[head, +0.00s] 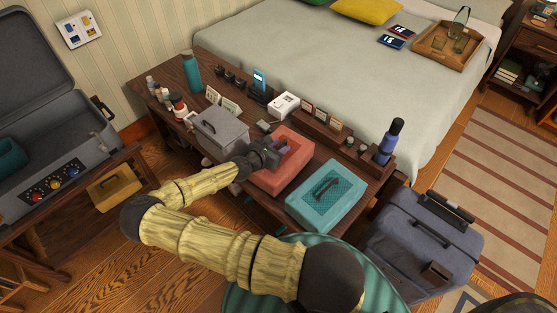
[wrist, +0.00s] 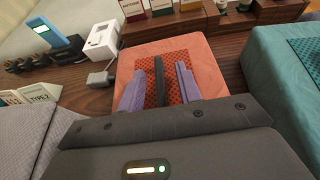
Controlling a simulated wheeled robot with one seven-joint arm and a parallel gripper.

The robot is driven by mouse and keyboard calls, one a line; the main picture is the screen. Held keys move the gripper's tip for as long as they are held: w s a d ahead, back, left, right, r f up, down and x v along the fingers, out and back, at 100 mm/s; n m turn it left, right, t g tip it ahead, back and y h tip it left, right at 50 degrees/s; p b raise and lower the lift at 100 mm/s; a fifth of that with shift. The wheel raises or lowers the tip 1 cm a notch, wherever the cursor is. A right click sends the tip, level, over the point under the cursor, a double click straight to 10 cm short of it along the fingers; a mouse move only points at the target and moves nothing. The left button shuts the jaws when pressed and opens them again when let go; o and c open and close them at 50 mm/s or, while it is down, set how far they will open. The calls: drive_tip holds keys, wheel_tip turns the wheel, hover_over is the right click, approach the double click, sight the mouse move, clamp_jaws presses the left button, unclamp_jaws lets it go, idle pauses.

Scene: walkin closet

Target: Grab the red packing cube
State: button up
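The red packing cube (head: 293,163) lies on the dark wooden bench, between a grey cube and a teal cube. In the wrist view the red cube (wrist: 205,58) has a mesh top and a dark strap handle (wrist: 158,80) running along its middle. My gripper (head: 280,151) is over the left part of the red cube's top. In the wrist view its two purple-grey fingers (wrist: 158,88) are apart, one on each side of the handle. A gap shows between each finger and the handle. The near part of the cube is hidden by my gripper's body.
The teal cube (head: 325,197) sits close on the right, the grey cube (head: 219,132) on the left. Behind are a phone on a stand (head: 259,82), a white box (head: 284,104) and a blue bottle (head: 389,142). A blue suitcase (head: 425,240) stands at the right.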

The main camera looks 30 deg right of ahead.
clamp_jaws()
drive_tip(key=shift+r, duration=0.1)
idle(1.2)
